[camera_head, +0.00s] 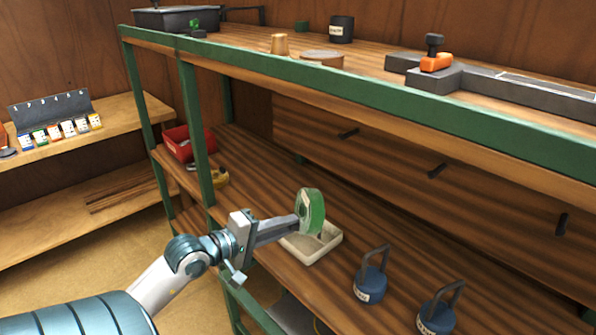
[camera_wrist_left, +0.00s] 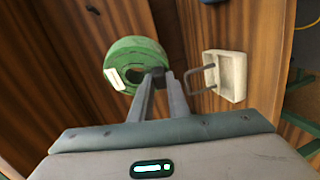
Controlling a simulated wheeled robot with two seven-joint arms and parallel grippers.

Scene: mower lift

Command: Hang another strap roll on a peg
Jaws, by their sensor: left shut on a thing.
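A green strap roll (camera_head: 313,211) with a pale label is held at the tips of my left gripper (camera_head: 300,216), which is shut on it. The roll is above the middle shelf, over a pale tray (camera_head: 331,240). In the left wrist view the roll (camera_wrist_left: 137,63) shows its round face and centre hole, with the fingers (camera_wrist_left: 160,85) at its lower right edge. Three dark pegs, (camera_head: 348,132), (camera_head: 437,170) and (camera_head: 562,222), stick out of the wooden back panel behind the shelf. They look bare and stand apart from the roll. My right gripper is out of view.
Two blue weights with grey handles (camera_head: 370,284) (camera_head: 436,318) stand on the shelf to the right. The green-edged upper shelf (camera_head: 350,88) overhangs the pegs. A red bin (camera_head: 180,145) is at the left, beside a green post (camera_head: 196,130).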

